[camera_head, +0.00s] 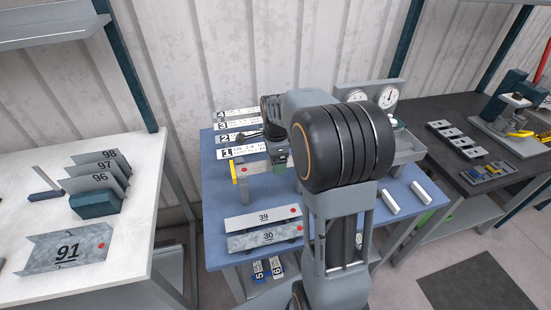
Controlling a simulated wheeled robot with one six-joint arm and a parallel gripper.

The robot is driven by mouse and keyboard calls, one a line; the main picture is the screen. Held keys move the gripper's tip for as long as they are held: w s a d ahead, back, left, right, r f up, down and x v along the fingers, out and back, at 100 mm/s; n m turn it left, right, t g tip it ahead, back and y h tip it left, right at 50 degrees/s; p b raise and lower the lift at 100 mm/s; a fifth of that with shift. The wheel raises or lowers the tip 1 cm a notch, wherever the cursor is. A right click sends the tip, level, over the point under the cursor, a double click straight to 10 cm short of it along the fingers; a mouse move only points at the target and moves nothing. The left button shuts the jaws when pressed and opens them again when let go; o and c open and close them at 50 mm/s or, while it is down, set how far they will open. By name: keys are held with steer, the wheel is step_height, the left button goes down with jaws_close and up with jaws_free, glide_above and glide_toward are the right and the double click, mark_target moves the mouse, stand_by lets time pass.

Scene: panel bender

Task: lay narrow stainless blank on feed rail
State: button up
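Two flat grey strips with red dots lie at the front of the blue table (214,190): strip 39 (245,221) behind and strip 30 (246,242) in front. Which one is the narrow stainless blank I cannot tell. A grey bar (256,170) with a yellow left end and a red mark sits farther back; I cannot tell whether it is a blank or part of a fixture. My gripper (278,160) is over its right part, with the fingers too small and covered to read. I cannot make out the feed rail for certain; my arm hides the table's middle.
Numbered label strips (236,138) line the back left. Dial gauges (386,97) and a grey tray (407,150) stand at the back right, with two pale blocks (391,204) in front. A white bench (30,245) with bent sheets is left; a dark bench (432,104) is right.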

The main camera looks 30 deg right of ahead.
step_height(320, 180, up, 14)
stand_by(0.6)
steer(key=shift+f, duration=0.1)
